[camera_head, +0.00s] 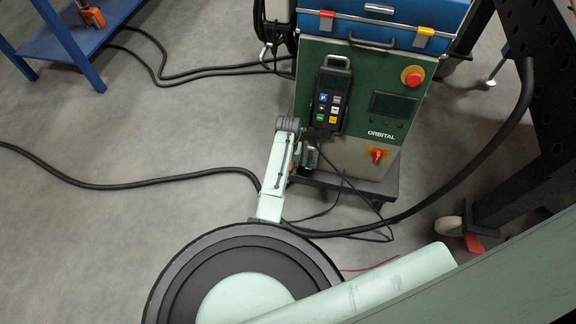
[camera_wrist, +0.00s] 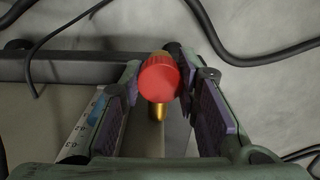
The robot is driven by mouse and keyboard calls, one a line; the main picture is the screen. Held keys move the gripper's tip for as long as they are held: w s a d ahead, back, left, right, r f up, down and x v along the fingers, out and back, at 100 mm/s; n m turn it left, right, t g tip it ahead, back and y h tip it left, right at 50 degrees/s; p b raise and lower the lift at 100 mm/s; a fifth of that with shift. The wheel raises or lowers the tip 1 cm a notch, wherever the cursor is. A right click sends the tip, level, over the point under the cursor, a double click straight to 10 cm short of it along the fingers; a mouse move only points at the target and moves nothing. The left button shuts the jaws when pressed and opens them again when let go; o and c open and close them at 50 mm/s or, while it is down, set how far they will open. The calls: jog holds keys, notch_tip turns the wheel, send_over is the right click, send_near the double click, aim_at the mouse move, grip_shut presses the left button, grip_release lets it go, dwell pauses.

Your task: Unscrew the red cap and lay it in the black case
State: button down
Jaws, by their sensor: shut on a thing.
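The red cap (camera_wrist: 160,77) sits between the fingertips of my gripper (camera_wrist: 161,82) in the wrist view, seen on its round end. The purple-lined fingers are closed in on it from both sides. A brass-coloured stem (camera_wrist: 157,112) shows just below the cap, and a little brass shows above it. I cannot tell whether the cap is still on its thread. In the head view, my pale green arm reaches toward the front of the green cabinet (camera_head: 352,90); the cap cannot be made out there. No black case is recognisable in either view.
A blue case (camera_head: 385,28) with red and yellow latches lies on the cabinet. A handheld pendant (camera_head: 330,98) hangs on its front, near a red stop button (camera_head: 412,76). Thick black hoses (camera_head: 130,186) cross the floor. A black perforated frame (camera_head: 540,110) stands at right.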

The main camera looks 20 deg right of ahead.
jog(key=shift+w, duration=0.1)
jog(key=shift+r+n+p, duration=0.1)
jog(key=shift+n+p, duration=0.25)
jog(key=shift+n, duration=1.35)
jog(key=n+p, duration=0.1)
jog(key=n, duration=0.2)
jog(key=shift+n, duration=0.3)
jog(key=shift+n, duration=1.4)
